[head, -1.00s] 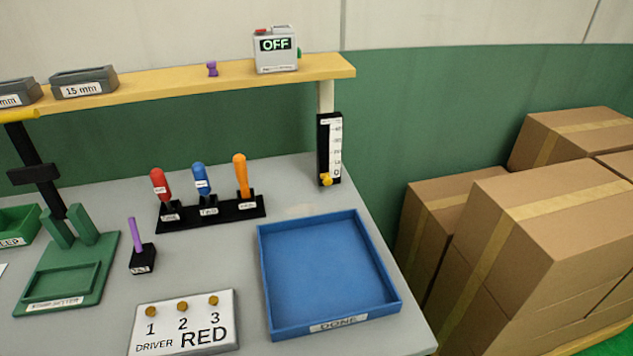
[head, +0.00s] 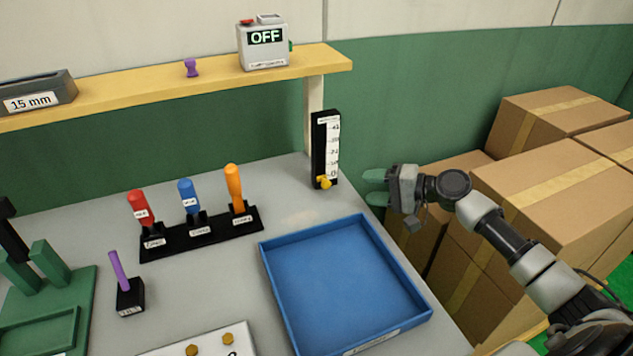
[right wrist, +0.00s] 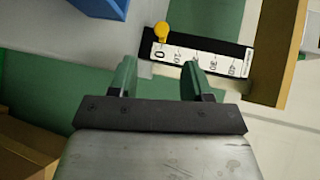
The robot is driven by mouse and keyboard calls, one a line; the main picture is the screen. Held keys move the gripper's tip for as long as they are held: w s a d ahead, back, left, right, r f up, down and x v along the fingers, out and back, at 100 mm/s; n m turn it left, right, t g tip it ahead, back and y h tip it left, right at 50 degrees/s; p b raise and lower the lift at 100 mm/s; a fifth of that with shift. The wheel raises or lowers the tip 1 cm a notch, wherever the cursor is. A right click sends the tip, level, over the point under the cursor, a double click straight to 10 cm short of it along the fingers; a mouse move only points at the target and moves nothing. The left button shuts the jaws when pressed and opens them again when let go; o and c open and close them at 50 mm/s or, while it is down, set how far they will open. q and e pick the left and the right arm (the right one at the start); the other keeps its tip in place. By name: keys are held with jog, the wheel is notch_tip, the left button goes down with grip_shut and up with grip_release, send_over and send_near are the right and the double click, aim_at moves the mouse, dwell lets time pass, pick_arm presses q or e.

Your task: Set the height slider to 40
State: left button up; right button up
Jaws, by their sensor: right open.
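The height slider is a black upright strip (head: 318,150) with a white scale, fixed near the shelf post at the table's back right. Its yellow knob (head: 324,183) sits at the bottom, by the 0 mark. In the right wrist view the scale (right wrist: 198,60) lies sideways, with the yellow knob (right wrist: 161,31) at its 0 end and 40 toward the right. My right gripper (head: 374,186) is to the right of the slider, open and empty, apart from the knob. Its two green fingers (right wrist: 157,75) show in the right wrist view. My left gripper is not in view.
A blue tray (head: 426,312) stands in front of the slider. A black rack (head: 160,245) with red, blue and orange-handled tools is to the left. The wooden shelf (head: 210,81) above carries a box reading OFF (head: 263,52). Cardboard boxes (head: 560,190) stand at the right.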

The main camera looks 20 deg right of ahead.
aim_at(329, 185)
jog(key=shift+w+a, duration=0.85)
jog(key=shift+a, duration=0.05)
jog(key=p+x, duration=0.1)
jog(key=x, duration=0.6)
jog(key=shift+d+f+p, duration=0.1)
jog(key=shift+f+p, duration=0.05)
jog(key=shift+p, duration=0.2)
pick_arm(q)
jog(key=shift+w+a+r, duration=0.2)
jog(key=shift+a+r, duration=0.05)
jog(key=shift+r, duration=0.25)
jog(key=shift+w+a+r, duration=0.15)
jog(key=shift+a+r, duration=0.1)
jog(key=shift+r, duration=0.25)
pick_arm(e)
jog(key=shift+w+a+f, duration=0.25)
jog(key=shift+w+a, duration=0.2)
jog(key=shift+a, duration=0.05)
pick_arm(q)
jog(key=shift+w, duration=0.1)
pick_arm(e)
jog(key=shift+c, duration=0.2)
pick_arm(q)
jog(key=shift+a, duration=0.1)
pick_arm(e)
grip_shut()
